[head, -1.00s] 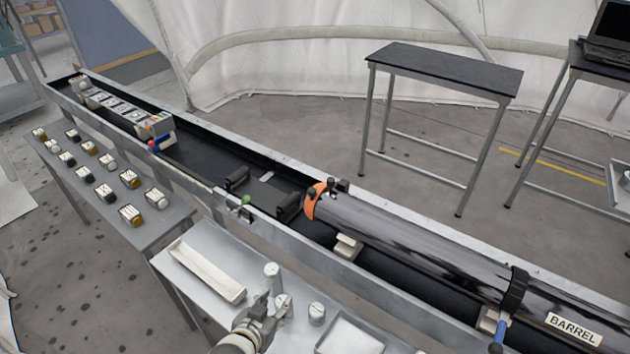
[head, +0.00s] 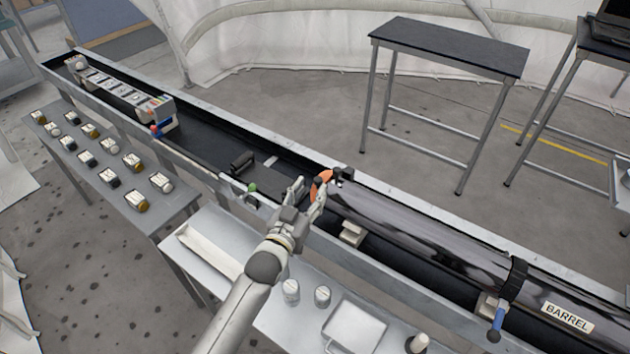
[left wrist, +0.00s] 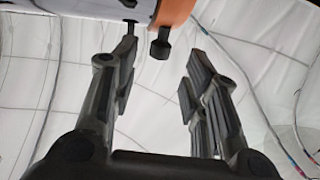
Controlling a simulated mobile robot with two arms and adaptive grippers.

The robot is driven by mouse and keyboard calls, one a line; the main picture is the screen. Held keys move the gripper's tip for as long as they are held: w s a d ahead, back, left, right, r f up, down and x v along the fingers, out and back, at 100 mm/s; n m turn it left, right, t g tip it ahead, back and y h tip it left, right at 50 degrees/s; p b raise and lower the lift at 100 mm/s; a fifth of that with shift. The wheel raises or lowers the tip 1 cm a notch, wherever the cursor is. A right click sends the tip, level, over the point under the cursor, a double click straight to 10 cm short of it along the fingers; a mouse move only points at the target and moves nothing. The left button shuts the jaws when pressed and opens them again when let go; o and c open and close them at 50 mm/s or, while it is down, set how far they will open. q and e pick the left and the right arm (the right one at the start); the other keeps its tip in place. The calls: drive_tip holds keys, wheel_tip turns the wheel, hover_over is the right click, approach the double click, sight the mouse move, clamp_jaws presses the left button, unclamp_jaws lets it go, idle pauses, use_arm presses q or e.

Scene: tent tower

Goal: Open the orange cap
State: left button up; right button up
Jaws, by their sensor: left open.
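Whether a finger touches the cap I cannot tell. My right gripper is not in view.
The long trough (head: 400,275) has a raised near rail. A green knob (head: 252,189) and black blocks (head: 242,161) sit left of the cap. A blue-handled clamp (head: 498,315) is at the barrel's right. A bench with canisters (head: 322,296) and a tray (head: 355,328) is in front.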

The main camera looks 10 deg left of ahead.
sight(316, 182)
use_arm(q)
drive_tip(key=shift+w+d, duration=0.2)
drive_tip(key=shift+w, duration=0.7)
drive_tip(key=shift+w+d, duration=0.15)
drive_tip(key=shift+w, duration=0.7)
clamp_jaws()
